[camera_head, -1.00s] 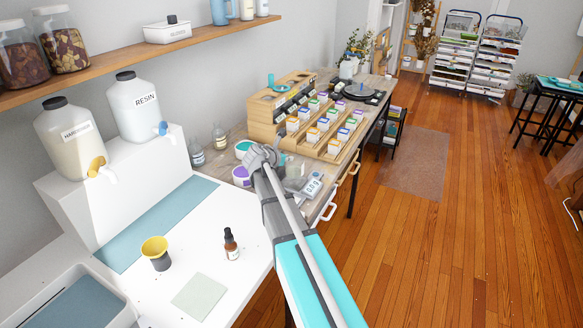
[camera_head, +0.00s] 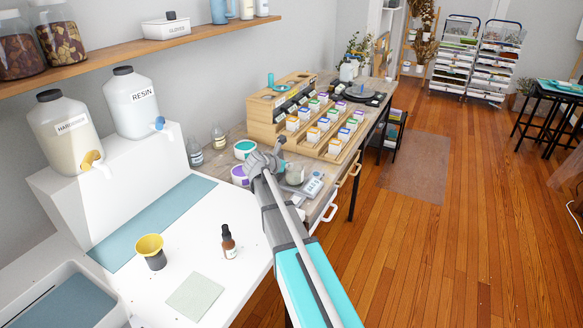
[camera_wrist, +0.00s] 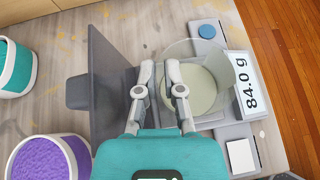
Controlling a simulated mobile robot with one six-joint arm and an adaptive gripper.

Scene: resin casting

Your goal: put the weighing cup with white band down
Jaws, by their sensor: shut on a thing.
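In the wrist view my gripper (camera_wrist: 159,88) has its two grey fingers at the left side of a clear weighing cup (camera_wrist: 204,92) with pale cream contents. It is shut on the cup; the exact contact is hard to see and no white band shows clearly. The cup is over the grey scale (camera_wrist: 232,132), whose display (camera_wrist: 249,84) reads 84.0 g. Whether the cup's base touches the scale is hidden. In the head view the scale (camera_head: 312,187) and cup (camera_head: 294,175) show just right of my wrist.
A dark grey upright plate (camera_wrist: 108,85) is close by the left finger. The wooden rack (camera_head: 300,125) stands behind. The bench's right edge drops to the floor.

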